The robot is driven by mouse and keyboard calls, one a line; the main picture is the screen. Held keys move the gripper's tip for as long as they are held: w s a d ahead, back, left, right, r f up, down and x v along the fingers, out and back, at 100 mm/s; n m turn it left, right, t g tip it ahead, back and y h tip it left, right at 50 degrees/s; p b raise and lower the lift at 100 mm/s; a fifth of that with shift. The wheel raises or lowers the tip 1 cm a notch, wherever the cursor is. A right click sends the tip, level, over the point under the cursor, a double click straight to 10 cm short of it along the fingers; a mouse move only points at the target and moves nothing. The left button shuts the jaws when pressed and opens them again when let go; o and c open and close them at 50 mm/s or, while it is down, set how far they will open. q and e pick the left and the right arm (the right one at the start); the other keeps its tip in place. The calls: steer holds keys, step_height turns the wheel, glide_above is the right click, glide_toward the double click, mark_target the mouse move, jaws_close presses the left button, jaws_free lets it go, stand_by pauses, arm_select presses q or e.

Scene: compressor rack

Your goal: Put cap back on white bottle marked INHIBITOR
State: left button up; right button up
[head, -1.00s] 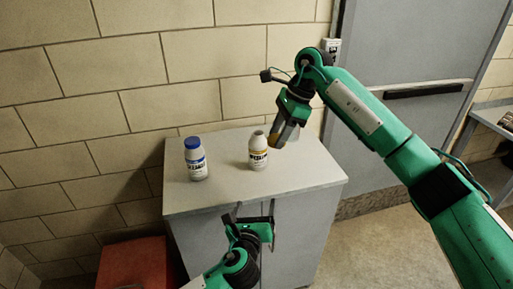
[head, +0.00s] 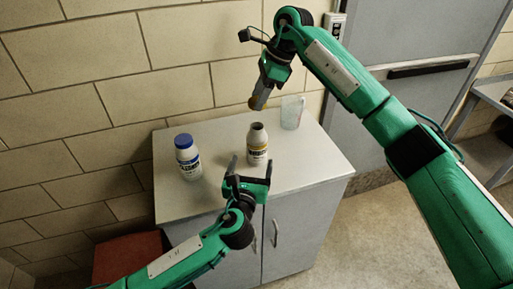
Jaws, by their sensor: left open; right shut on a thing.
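A white bottle with a yellow band (head: 257,146) stands upright on the cabinet top, its neck dark and open; its lettering is too small to read. My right gripper (head: 260,95) is above and behind that bottle, shut on a small orange-brown cap (head: 257,102). The cap is apart from the bottle's neck. My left gripper (head: 251,168) is open in front of the bottle, fingers pointing up toward it, one to each side of its lower part in the picture. I cannot tell if they touch it.
A white bottle with a blue cap (head: 188,160) stands to the left on the grey cabinet (head: 308,165). A clear beaker (head: 292,112) stands at the back right. A brick wall is close behind. A red box (head: 128,257) sits at lower left. The cabinet's right front is clear.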

mark_target(258, 137)
arm_select(q)
steer(key=shift+w, duration=0.3)
arm_select(e)
steer(key=shift+w+f, duration=0.1)
arm_select(q)
steer(key=w, duration=0.3)
steer(key=w+d, duration=0.1)
steer(key=w, duration=0.7)
steer(key=shift+w+d+f, duration=0.1)
steer(key=shift+w+d, duration=0.15)
steer(key=shift+d, duration=0.15)
arm_select(e)
steer(key=shift+a, duration=0.1)
arm_select(q)
steer(key=shift+c, duration=0.2)
arm_select(e)
steer(key=shift+w, duration=0.1)
arm_select(q)
steer(key=c, duration=1.4)
steer(key=shift+c, duration=0.2)
arm_select(e)
steer(key=shift+f, duration=2.5)
